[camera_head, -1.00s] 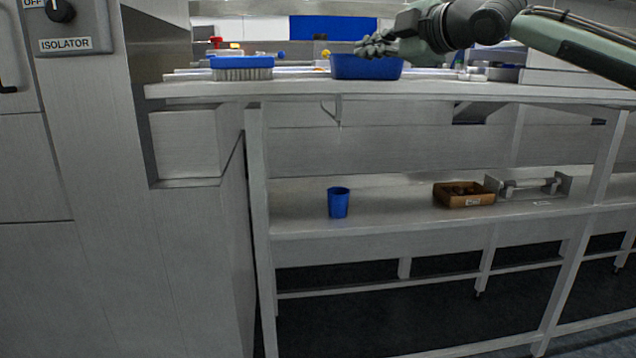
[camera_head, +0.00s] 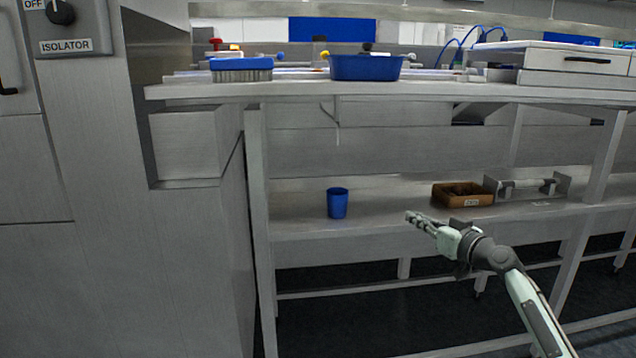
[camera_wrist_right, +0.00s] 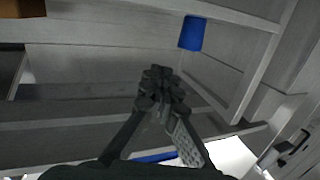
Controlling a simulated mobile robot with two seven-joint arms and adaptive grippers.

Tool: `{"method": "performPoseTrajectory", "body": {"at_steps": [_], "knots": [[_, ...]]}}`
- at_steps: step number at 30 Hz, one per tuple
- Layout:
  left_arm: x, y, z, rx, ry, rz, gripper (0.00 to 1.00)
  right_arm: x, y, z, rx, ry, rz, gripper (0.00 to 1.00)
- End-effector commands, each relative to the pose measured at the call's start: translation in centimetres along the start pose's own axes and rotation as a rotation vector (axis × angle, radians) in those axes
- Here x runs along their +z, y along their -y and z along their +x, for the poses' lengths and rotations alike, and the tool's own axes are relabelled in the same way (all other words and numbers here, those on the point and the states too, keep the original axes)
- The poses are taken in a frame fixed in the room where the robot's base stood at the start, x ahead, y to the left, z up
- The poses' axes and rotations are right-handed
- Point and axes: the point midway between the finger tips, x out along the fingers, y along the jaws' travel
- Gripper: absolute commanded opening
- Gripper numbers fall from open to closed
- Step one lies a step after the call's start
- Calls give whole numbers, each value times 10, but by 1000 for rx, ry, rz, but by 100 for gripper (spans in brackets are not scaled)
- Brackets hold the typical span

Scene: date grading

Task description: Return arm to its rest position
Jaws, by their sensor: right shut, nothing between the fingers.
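My right gripper (camera_head: 412,217) is shut and empty. In the head view it is low, in front of the lower shelf's front edge, right of the blue cup and below the brown box, with my right arm coming in from the bottom right. In the right wrist view its fingertips (camera_wrist_right: 162,84) meet in the middle, with nothing between them. My left gripper is not in view.
A blue cup (camera_head: 338,203) stands on the lower shelf (camera_head: 292,222), beside a brown box (camera_head: 447,201). A blue basin (camera_head: 366,68) and a blue brush (camera_head: 241,69) are on the upper worktop (camera_head: 300,90). Open space lies left of my arm.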

Motion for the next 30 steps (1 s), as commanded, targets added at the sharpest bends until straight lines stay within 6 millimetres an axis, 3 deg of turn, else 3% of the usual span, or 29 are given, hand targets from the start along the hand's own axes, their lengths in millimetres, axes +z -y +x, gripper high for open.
{"method": "performPoseTrajectory", "body": {"at_steps": [1,2,8,12,18,23,24,30], "knots": [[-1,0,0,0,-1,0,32,19,-8,-7,20,16,31,0],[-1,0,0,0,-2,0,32,19,-9,-5,28,43,2,0],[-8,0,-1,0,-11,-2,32,60,-38,-12,141,233,-82,0],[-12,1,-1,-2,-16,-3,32,85,-68,-27,266,360,-134,0],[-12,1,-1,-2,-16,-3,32,104,-119,-59,488,502,-200,0],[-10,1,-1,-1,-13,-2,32,104,-156,-90,683,568,-247,0],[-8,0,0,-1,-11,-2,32,126,-150,-95,675,596,-241,0],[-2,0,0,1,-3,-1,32,210,-121,-120,627,696,-217,0]]}}
